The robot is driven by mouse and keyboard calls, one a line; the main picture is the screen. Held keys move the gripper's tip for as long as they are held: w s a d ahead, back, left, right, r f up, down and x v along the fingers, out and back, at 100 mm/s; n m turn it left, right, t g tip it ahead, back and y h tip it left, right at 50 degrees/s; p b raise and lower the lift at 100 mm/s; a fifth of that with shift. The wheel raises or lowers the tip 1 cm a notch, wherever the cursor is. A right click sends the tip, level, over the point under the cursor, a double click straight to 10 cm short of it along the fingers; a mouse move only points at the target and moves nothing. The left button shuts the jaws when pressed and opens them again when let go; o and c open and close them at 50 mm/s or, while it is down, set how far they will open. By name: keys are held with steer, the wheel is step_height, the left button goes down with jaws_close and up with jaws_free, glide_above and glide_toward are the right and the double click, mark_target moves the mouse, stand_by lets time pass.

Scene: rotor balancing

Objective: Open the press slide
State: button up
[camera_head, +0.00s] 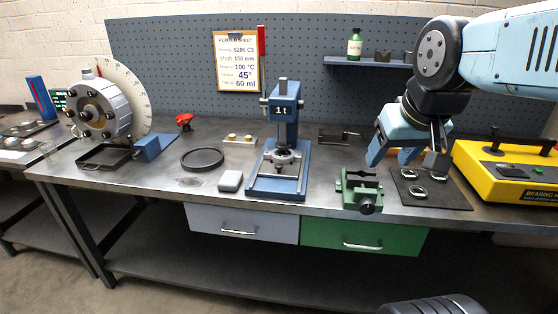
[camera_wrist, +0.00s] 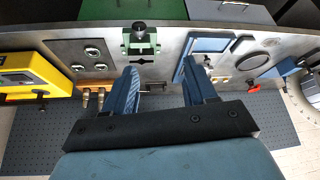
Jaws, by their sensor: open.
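The small blue press (camera_head: 284,125), marked "1t", stands upright near the middle of the bench. A dark round part sits low on it, above its blue base plate. I cannot tell the slide's position. The press also shows in the wrist view (camera_wrist: 208,45), right of centre and partly hidden by a finger. My gripper (camera_head: 408,158) is open and empty, above the bench to the right of the press, near the green vise and dark mat. In the wrist view its two fingers (camera_wrist: 160,72) are spread apart, touching nothing that I can see.
A green vise (camera_head: 360,190) stands right of the press, beside a dark mat (camera_head: 450,201) with metal rings. A yellow bearing heater (camera_head: 505,178) is far right. A black ring (camera_head: 202,158) lies to the left. Grey (camera_head: 240,224) and green (camera_head: 365,237) drawers are shut below.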

steer(key=w+a+n, duration=0.2)
steer(key=w+a, duration=0.1)
steer(key=w, duration=0.6)
steer(key=n+g+y, duration=0.2)
steer(key=n, duration=0.2)
glide_above(279, 165)
steer(key=s+d, duration=0.3)
steer(key=s, duration=0.2)
step_height(279, 165, down, 11)
steer(key=x, duration=1.3)
steer(key=shift+w+a, duration=0.2)
steer(key=shift+w, duration=0.1)
jaws_close()
